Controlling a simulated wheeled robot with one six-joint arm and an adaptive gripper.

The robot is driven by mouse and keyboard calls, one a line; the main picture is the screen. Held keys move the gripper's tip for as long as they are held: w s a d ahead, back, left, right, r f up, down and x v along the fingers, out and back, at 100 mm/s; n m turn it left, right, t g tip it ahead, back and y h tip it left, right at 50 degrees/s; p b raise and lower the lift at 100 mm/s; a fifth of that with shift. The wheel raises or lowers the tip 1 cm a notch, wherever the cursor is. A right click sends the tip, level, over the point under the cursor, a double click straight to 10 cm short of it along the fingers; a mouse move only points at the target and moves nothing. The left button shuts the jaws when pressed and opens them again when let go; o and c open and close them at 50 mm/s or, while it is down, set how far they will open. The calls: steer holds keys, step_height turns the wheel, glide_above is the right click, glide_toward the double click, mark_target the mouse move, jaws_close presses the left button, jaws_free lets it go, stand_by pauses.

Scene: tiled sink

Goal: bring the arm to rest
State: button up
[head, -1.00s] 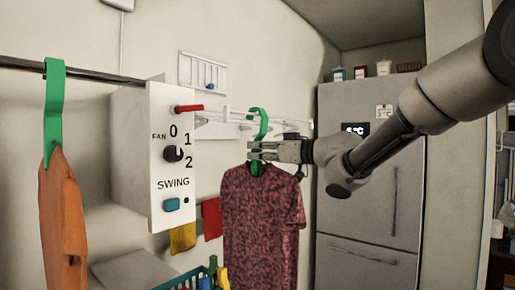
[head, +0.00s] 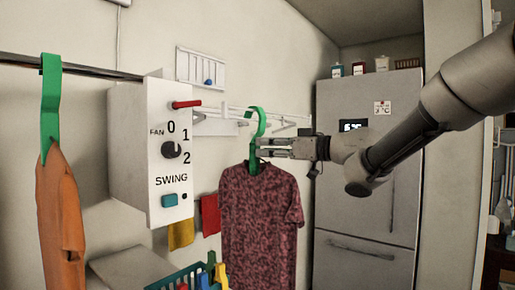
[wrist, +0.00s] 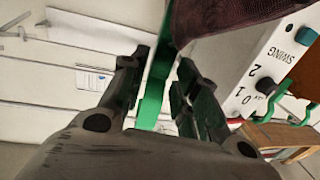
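My gripper (head: 262,147) is at the neck of a green hanger (head: 254,125), just above a dark red patterned shirt (head: 260,215). The hanger's hook is at the white wall rack (head: 232,125), and the shirt hangs upright below it. In the wrist view, my gripper (wrist: 160,75) has its two fingers apart, with the green hanger (wrist: 153,90) between them. Gaps show beside the hanger, so the fingers do not look closed on it. The shirt (wrist: 220,15) shows at the top of the wrist view. My arm reaches in from the right.
A white fan control box (head: 170,150) with a knob and red lever stands left of the shirt. An orange garment (head: 60,215) hangs at the far left. A teal basket (head: 180,280) is below. The refrigerator (head: 365,225) stands behind my arm at right.

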steer(key=v, duration=0.8)
steer(key=w+d+f+m+t+h, duration=0.3)
steer(key=w+d+f+t+h, duration=0.1)
steer(key=w+d+f+h, duration=0.4)
steer(key=s+d+f+m+g+h, duration=0.1)
steer(key=s+d+f+m+h, duration=0.15)
steer(key=d, duration=0.45)
steer(key=s+d+f+m+h, duration=0.1)
steer(key=d+f+h, duration=0.1)
steer(key=d+h, duration=0.3)
steer(key=s+d+f+m+g+h, duration=0.2)
steer(key=s+d+f+m+g, duration=0.15)
steer(key=s+d+f, duration=0.4)
steer(key=s+a+f+m+g+y, duration=0.1)
steer(key=s+f+m+g+y, duration=0.1)
steer(key=s, duration=1.9)
steer(key=shift+s+f+g, duration=0.4)
steer(key=shift+f+g, duration=0.1)
steer(key=shift+g, duration=0.65)
